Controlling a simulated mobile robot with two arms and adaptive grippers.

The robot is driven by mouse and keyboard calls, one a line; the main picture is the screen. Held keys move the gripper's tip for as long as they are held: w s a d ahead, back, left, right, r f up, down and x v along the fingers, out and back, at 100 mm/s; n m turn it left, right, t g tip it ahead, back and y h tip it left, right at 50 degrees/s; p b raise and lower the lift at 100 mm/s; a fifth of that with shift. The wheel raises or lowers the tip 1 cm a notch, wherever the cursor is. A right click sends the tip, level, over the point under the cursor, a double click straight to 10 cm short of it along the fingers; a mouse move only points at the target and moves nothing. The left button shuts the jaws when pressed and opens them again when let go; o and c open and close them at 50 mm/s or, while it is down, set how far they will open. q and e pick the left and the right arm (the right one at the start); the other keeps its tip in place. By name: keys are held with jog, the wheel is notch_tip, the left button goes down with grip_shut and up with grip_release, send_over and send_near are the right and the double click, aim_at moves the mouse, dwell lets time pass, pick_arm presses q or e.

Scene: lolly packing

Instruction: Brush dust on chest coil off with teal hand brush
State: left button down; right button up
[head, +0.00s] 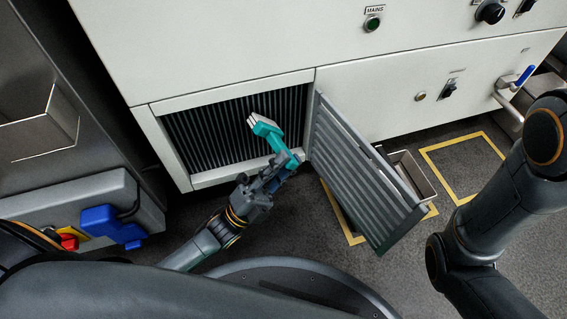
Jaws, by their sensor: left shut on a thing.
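The teal hand brush (268,131) has a teal body and pale bristles at its upper left end. My left gripper (283,167) is shut on the brush's handle and holds it in front of the chest coil. The chest coil (205,130) is a dark, finned panel in an opening low in the white chest front. The brush overlaps the coil's right part; I cannot tell whether the bristles touch the fins. Dust on the fins is too fine to make out. My right arm is at the right edge, and its gripper is out of view.
A louvred grille door (360,170) stands open right of the coil. Behind it is a metal bin (415,172) on the floor, near yellow floor markings (465,150). A blue-handled valve (523,76) juts out at right. A grey case with a blue part (108,222) is at left.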

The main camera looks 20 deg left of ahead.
pick_arm(q)
jog(key=shift+w+a, duration=0.35)
jog(key=shift+w, duration=0.15)
jog(key=shift+w+d+f+b, duration=0.2)
jog(key=shift+w+d+b, duration=0.15)
jog(key=shift+d, duration=0.15)
jog(key=shift+w+d+f+b, duration=0.2)
jog(key=shift+w+d, duration=0.15)
jog(key=shift+d, duration=0.15)
jog(key=shift+s+a+p, duration=0.15)
jog(key=shift+s+a, duration=0.2)
jog(key=shift+a, duration=0.2)
jog(key=shift+s+a+p, duration=0.15)
jog(key=shift+s+a, duration=0.2)
jog(key=shift+a, duration=0.2)
jog(key=shift+s+a, duration=0.3)
jog(key=shift+a, duration=0.05)
jog(key=shift+w+d, duration=0.1)
